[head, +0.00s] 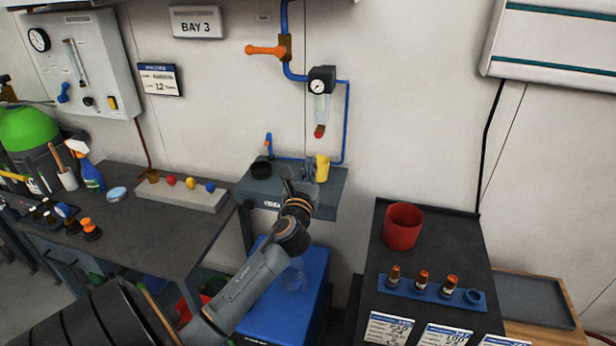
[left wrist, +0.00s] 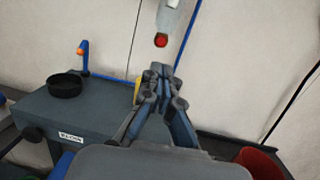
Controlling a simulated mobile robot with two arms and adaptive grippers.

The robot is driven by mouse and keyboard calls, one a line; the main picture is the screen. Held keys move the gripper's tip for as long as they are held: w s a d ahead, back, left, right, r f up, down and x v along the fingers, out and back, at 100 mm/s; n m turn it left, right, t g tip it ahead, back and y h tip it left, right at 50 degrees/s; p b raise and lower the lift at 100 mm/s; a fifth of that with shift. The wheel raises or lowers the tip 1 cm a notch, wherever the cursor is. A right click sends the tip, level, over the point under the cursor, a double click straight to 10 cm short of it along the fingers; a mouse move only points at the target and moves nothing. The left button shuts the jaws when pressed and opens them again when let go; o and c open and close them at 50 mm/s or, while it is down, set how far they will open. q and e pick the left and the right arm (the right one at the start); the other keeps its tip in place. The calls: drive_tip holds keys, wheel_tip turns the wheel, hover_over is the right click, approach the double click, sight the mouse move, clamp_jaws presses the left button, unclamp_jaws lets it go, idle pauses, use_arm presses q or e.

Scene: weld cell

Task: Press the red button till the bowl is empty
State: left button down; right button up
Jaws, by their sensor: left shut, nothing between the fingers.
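The red button (head: 319,131) is at the bottom end of the clear bowl (head: 321,108), which hangs under a black unit with a round gauge (head: 318,87) on the wall. The button also shows in the left wrist view (left wrist: 160,40), with the bowl's lower end (left wrist: 171,17) above it. I cannot tell the level inside the bowl. My left gripper (head: 301,172) is shut and empty, below the button and apart from it. In the left wrist view its fingertips (left wrist: 160,70) point up towards the button with a gap between. My right gripper is not in view.
A yellow cup (head: 323,168) stands on the grey wall shelf (head: 262,190), partly hidden behind my left gripper in the wrist view. A black dish (head: 261,169) is left of it. Blue pipes (head: 347,120) run beside the bowl. A red container (head: 403,226) stands on the right bench.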

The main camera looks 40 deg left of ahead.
use_arm(q)
drive_tip(key=v, duration=0.2)
drive_tip(key=shift+s+d, duration=0.25)
drive_tip(key=shift+s, duration=0.05)
idle(1.3)
